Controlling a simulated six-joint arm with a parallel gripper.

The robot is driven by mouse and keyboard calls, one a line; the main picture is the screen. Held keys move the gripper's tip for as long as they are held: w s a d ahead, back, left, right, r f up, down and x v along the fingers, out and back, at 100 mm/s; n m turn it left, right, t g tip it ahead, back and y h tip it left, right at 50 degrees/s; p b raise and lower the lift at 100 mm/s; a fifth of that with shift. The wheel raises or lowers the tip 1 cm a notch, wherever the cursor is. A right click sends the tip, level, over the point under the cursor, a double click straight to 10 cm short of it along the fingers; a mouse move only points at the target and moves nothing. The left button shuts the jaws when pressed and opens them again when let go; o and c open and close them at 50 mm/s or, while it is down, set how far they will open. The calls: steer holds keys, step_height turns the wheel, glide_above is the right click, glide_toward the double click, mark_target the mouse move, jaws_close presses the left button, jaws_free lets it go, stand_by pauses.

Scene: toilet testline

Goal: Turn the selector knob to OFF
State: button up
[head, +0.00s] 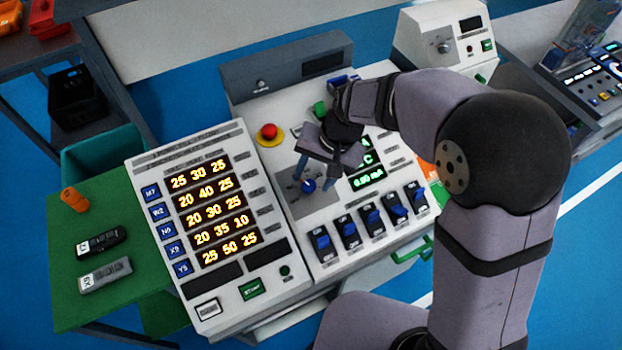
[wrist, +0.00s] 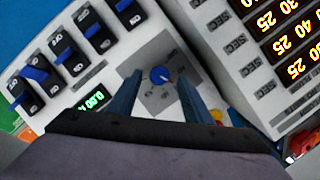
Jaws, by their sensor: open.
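The selector knob (head: 308,185) is a small round blue knob on a grey square plate on the white control panel. It also shows in the wrist view (wrist: 160,75), with a light pointer mark on its face and small labels around it that are too blurred to read. My gripper (head: 329,172) is above the plate, close to the knob. In the wrist view my gripper (wrist: 158,92) is open, with one blue finger on each side of the knob. The fingers look apart from the knob; I cannot tell their exact height above it.
Several blue rocker switches (head: 371,220) stand in a row in front of the knob plate. A red emergency button (head: 269,132) on a yellow base is behind and left. A raised display box (head: 205,215) with orange numbers stands at the left. A green display (head: 368,182) is at the right.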

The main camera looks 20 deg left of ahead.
mark_target(309, 186)
steer(key=shift+x, duration=1.5)
steer(key=c, duration=1.1)
steer(key=shift+o, duration=0.2)
